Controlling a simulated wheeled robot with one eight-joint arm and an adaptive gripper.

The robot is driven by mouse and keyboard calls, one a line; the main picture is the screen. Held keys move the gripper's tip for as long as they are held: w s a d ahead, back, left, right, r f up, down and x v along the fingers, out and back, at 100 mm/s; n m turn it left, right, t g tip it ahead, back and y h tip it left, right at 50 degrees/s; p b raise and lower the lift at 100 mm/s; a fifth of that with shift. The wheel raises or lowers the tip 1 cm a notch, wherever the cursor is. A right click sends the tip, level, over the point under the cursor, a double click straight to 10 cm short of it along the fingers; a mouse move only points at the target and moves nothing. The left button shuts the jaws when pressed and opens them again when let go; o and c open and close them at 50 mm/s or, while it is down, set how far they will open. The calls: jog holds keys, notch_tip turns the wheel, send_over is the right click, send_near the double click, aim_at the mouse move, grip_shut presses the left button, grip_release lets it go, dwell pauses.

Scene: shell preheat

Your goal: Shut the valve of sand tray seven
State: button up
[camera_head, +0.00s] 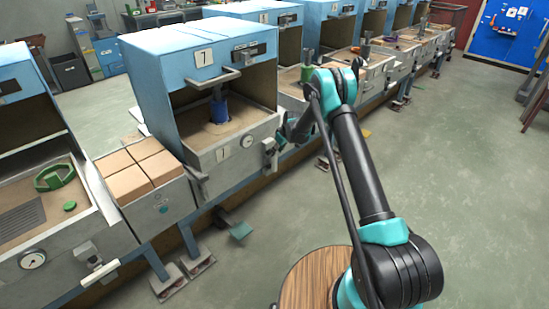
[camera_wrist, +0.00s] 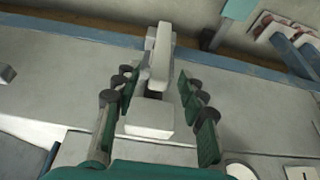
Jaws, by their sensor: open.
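In the wrist view the valve's pale grey lever (camera_wrist: 160,62) and blocky body lie between the fingers of my gripper (camera_wrist: 157,88). The fingers are open, one pair on each side, with gaps visible to the lever. No clear contact shows.
A blue hood (camera_head: 160,62) with a handle stands over the tray, with a blue cylinder (camera_head: 219,108) in the sand. Tan blocks (camera_head: 140,165) and another tray with a green ring (camera_head: 54,178) are at left. More stations continue right. The floor at right (camera_head: 440,150) is clear.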

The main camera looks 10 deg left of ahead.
aim_at(274, 161)
jog(key=shift+x, duration=2.65)
grip_shut()
